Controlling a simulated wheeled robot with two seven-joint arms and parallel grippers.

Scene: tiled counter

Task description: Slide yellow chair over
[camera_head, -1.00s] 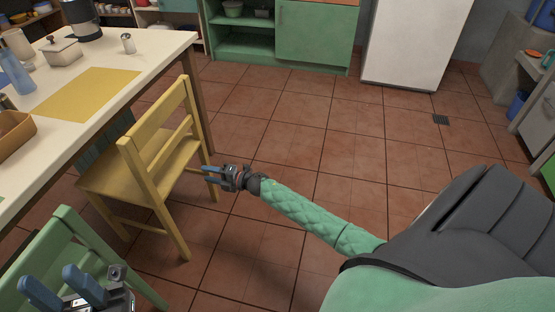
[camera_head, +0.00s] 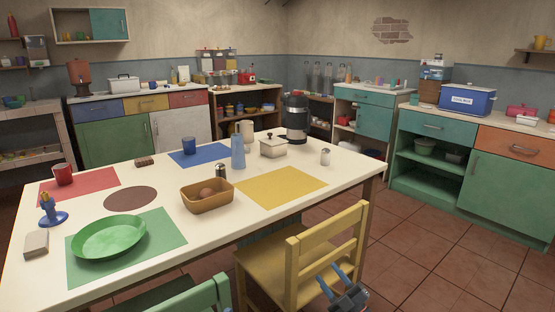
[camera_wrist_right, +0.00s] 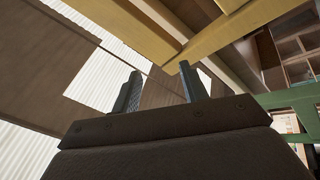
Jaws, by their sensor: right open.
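The yellow chair (camera_head: 268,264) stands on the floor at the right side of the white table, partly under its edge, with its backrest toward the right. My right gripper (camera_head: 330,279) is open at the lower part of the backrest, with its blue fingers apart. In the head view it overlaps the chair's rear, and I cannot tell whether it touches. In the right wrist view the two fingers (camera_wrist_right: 159,72) stand apart with nothing between them, and a yellow wooden bar of the chair (camera_wrist_right: 222,32) passes beyond their tips. My left gripper is out of view.
The white table (camera_head: 160,163) holds a green plate (camera_head: 108,238), a tan basket (camera_head: 207,197) and bottles. A green chair (camera_head: 200,300) stands at its near side. Tiled floor (camera_head: 430,240) is clear right of the yellow chair, up to the green cabinets (camera_head: 503,186).

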